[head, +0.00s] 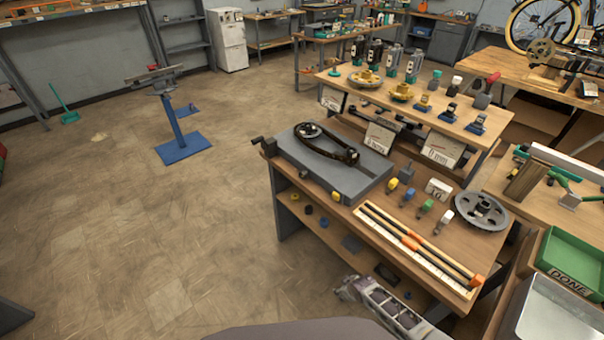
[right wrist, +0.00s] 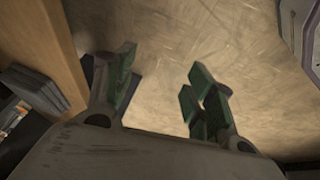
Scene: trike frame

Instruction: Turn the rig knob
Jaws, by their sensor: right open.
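The rig (head: 335,175) is a grey block with a black chain loop and a sprocket on top, on the near wooden bench. A small black knob (head: 263,143) sticks out at its left end, over the bench's left edge. My right gripper (head: 350,289) is low in front of the bench, well below and to the right of the knob, and touches nothing that I can see. In the right wrist view its green-padded fingers (right wrist: 160,63) are open and empty above the floor. The knob does not show in that view. My left gripper is out of view.
The bench top holds a long ruler strip (head: 415,248), several small coloured-capped parts, and a large grey sprocket (head: 481,211). A wooden shelf edge (right wrist: 50,45) is close on the left in the wrist view. A green tray (head: 570,265) stands at right.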

